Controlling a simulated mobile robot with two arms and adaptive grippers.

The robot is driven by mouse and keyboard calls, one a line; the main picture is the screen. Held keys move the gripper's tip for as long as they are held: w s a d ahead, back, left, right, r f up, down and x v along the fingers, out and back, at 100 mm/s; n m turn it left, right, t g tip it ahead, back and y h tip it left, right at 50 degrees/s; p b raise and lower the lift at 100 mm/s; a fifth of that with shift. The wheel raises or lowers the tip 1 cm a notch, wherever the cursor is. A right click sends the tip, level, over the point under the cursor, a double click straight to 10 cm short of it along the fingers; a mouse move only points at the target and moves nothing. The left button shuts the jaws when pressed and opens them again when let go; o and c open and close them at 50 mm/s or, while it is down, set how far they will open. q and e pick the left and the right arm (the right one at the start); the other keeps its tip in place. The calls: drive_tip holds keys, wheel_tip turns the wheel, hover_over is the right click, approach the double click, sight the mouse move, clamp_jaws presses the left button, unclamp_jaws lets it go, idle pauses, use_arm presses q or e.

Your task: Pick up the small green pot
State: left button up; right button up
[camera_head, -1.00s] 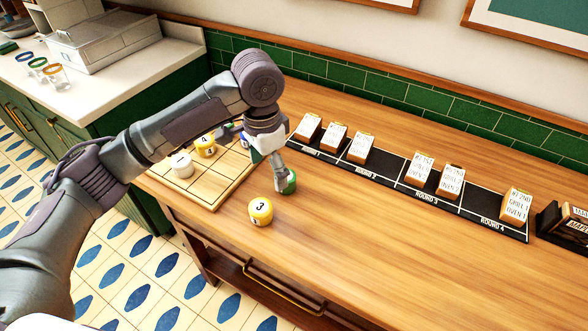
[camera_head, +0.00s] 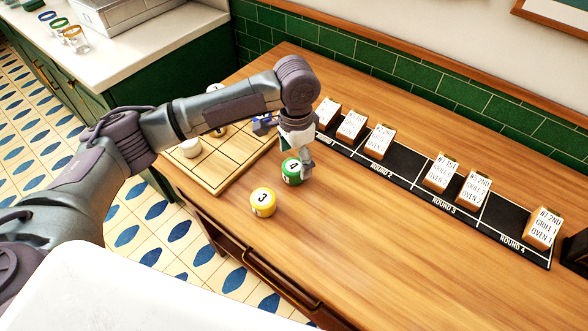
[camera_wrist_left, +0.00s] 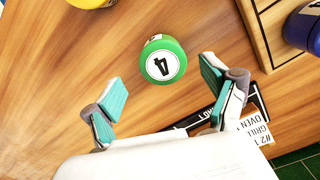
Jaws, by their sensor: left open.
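I cannot tell whether a finger touches the pot. My right gripper is not in view.
A yellow pot marked 3 (camera_head: 263,202) stands close in front of the green one. A wooden grid board (camera_head: 215,178) with several pots is to the left. A black strip (camera_head: 405,165) with order cards runs along the back. The table's front right is clear.

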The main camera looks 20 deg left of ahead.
sight(294, 166)
use_arm(q)
drive_tip(key=f, duration=0.1)
drive_tip(key=f+p, duration=0.1)
drive_tip(key=f, duration=0.3)
drive_tip(key=shift+a+f, duration=0.15)
drive_tip(key=shift+a, duration=0.1)
drive_tip(key=c, duration=1.4)
